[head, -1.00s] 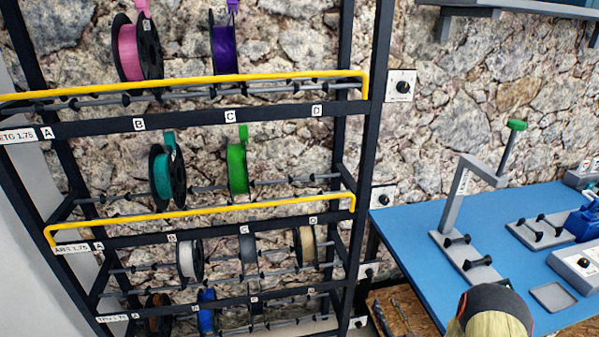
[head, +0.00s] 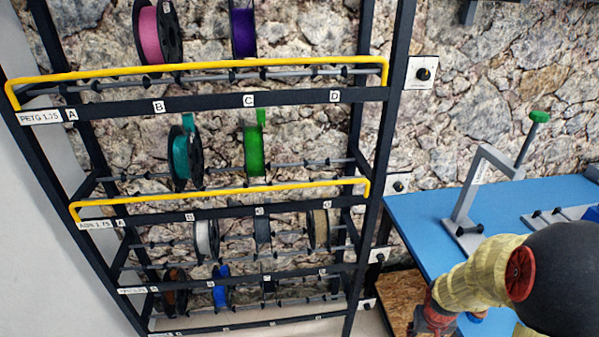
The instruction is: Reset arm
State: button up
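My arm (head: 478,275) shows at the lower right of the head view, in a cream cover with a black joint (head: 575,275) and red parts. It bends down toward the bottom edge, in front of the blue workbench. A red part of it (head: 432,318) shows low beside the bench. The fingers of my gripper do not show, so what it holds, if anything, is hidden.
A black rack (head: 230,101) with yellow rails holds pink (head: 149,35), purple (head: 242,32), teal (head: 181,158), green (head: 253,150) and other spools. The blue workbench (head: 420,215) carries a grey stand (head: 465,200) with a green-topped lever. A stone wall stands behind.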

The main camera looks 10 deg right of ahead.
jog(key=s+a+r+n+t+p, duration=0.1)
jog(key=a+r, duration=0.5)
jog(key=r, duration=0.6)
jog(key=s+a+r+n+t+y+p, duration=0.1)
jog(key=s+a+r+t+p, duration=0.1)
jog(key=s+a+r, duration=0.2)
jog(key=s+a+r+n+t+p, duration=0.1)
jog(key=s+a+r, duration=0.2)
jog(key=a+r, duration=0.7)
notch_tip(320, 180, up, 10)
jog(key=shift+f+y+p, duration=0.1)
jog(key=shift+y+p, duration=0.2)
